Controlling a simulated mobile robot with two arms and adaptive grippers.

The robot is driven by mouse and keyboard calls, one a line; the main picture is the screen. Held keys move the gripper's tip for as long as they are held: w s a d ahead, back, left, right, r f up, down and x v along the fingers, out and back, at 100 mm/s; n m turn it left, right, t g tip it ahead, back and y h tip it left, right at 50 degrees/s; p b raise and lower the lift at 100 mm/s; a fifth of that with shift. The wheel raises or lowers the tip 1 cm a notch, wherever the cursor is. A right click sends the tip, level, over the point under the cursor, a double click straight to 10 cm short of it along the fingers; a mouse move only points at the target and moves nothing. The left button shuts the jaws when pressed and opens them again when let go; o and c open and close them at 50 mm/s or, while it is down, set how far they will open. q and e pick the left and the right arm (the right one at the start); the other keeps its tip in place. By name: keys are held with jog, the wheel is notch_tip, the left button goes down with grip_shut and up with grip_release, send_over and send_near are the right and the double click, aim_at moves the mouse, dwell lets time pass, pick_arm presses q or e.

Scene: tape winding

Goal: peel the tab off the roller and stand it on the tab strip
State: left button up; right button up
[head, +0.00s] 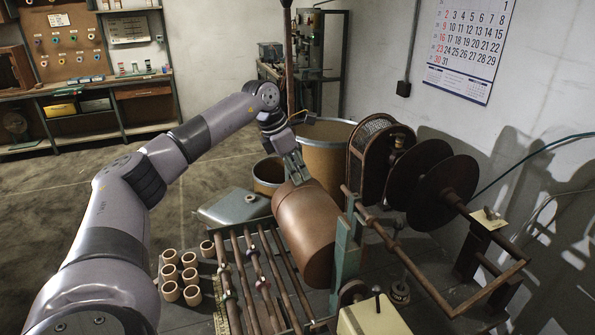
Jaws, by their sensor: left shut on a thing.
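The roller (305,232) is a large brown cylinder lying lengthwise in the middle of the head view, beside a green metal post. My left gripper (297,178) comes in from the left and points down at the roller's far upper end. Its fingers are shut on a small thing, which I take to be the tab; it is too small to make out. I cannot tell whether it still touches the roller. A narrow pale strip (221,321) runs along the rack's left edge; I cannot tell whether it is the tab strip. My right gripper is out of view.
A rack of parallel rods (262,283) lies left of the roller, with several tan cups (170,273) beside it. A barrel (326,148) stands behind. Dark reels (440,185) and a pipe frame crowd the right. Open floor lies at left.

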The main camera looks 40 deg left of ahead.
pick_arm(q)
jog(key=shift+o, duration=1)
grip_shut()
jog(key=shift+r, duration=0.2)
notch_tip(320, 180, up, 5)
jog(key=p, duration=0.5)
jog(key=shift+f, duration=0.1)
jog(key=shift+s+f, duration=0.1)
jog(key=shift+s, duration=0.05)
